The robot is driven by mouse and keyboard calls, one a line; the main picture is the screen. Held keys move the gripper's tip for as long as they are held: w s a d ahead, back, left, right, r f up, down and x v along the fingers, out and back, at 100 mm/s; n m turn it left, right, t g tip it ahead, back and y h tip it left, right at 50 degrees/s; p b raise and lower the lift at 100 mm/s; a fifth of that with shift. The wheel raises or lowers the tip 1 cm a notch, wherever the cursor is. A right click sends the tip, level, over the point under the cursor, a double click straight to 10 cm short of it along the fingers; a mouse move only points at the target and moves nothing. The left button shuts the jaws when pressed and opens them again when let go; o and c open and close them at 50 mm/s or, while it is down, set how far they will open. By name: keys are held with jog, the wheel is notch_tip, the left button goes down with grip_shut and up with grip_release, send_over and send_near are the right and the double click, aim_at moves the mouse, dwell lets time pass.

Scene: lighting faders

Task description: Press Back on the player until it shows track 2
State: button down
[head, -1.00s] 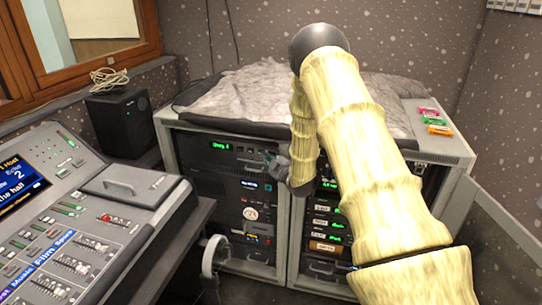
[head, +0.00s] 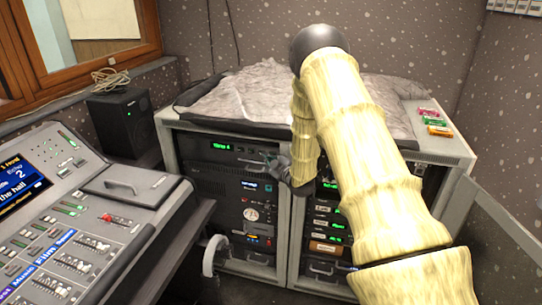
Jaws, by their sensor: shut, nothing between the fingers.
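The player (head: 200,153) is the black unit at the top of the left rack bay. Its small green display (head: 221,146) has tiny text that seems to end in a 4; the rest is not readable for sure. My gripper (head: 268,158) is at the right end of the player's front, its fingers shut and empty. I cannot tell whether the fingertips touch the panel. The gripper and my arm hide that end of the player, and I cannot make out the Back button.
A mixing console (head: 95,225) with faders and a blue screen stands at the left. A black speaker (head: 122,122) stands behind it.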

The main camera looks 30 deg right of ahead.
jog(key=shift+w+d+r, duration=0.25)
jog(key=shift+d+r, duration=0.45)
jog(key=shift+d, duration=0.1)
jog(key=shift+s+f, duration=0.15)
jog(key=shift+f, duration=0.1)
dwell(0.4)
jog(key=shift+a, duration=0.1)
jog(key=s+a, duration=0.1)
jog(key=a, duration=0.1)
jog(key=s+a+f, duration=0.1)
jog(key=s+a, duration=0.1)
jog(key=shift+s, duration=0.15)
dwell(0.4)
dwell(0.7)
